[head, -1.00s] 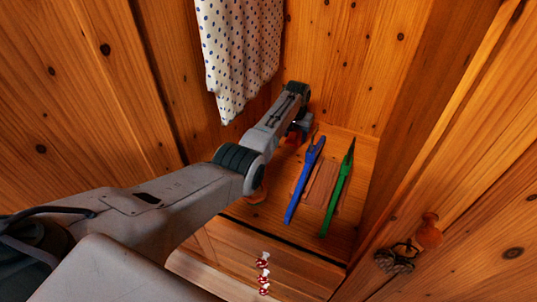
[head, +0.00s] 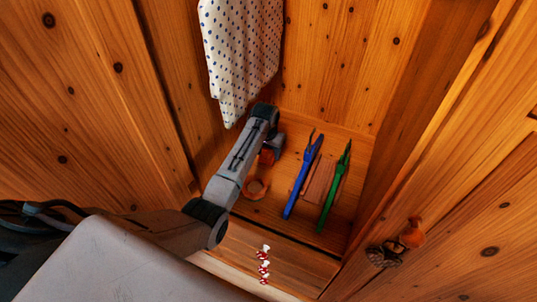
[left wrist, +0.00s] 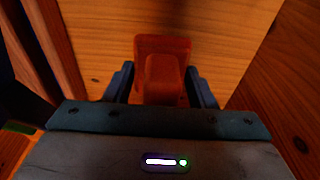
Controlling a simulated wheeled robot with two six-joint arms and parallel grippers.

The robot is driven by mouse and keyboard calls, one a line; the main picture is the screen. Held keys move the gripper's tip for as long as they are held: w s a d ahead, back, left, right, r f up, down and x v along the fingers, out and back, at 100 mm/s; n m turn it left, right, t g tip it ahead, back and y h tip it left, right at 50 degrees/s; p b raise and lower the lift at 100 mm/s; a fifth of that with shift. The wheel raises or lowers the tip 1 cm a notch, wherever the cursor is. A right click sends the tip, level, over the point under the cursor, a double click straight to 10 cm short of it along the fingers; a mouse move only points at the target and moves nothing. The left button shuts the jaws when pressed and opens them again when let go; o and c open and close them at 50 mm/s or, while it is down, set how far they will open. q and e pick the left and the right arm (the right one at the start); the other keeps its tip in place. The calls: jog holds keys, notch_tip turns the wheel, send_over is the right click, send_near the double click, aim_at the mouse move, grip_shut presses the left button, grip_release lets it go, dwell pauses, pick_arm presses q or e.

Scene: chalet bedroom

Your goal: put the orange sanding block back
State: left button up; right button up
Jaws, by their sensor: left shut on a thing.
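The orange sanding block (left wrist: 163,66) is between the two fingers of my left gripper (left wrist: 162,92) in the left wrist view, with a pale wooden surface behind it. In the head view my left gripper (head: 268,150) is inside the wooden cupboard, below the hanging cloth, and a small part of the orange block (head: 266,158) shows under it. My wrist hides most of the block there, and I cannot tell whether it touches the cupboard floor. My right gripper is not in view.
A dotted cloth (head: 240,55) hangs above. A red-and-white string (head: 264,265) hangs in front. A door knob (head: 412,232) is at right.

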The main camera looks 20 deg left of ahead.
aim_at(269, 157)
pick_arm(q)
jog(key=shift+f, duration=1.5)
jog(key=shift+f, duration=0.15)
jog(key=o, duration=0.9)
jog(key=shift+o, duration=0.2)
jog(key=r, duration=0.4)
jog(key=s+r, duration=0.1)
jog(key=r, duration=0.7)
jog(key=shift+s+r, duration=0.1)
jog(key=shift+s, duration=0.1)
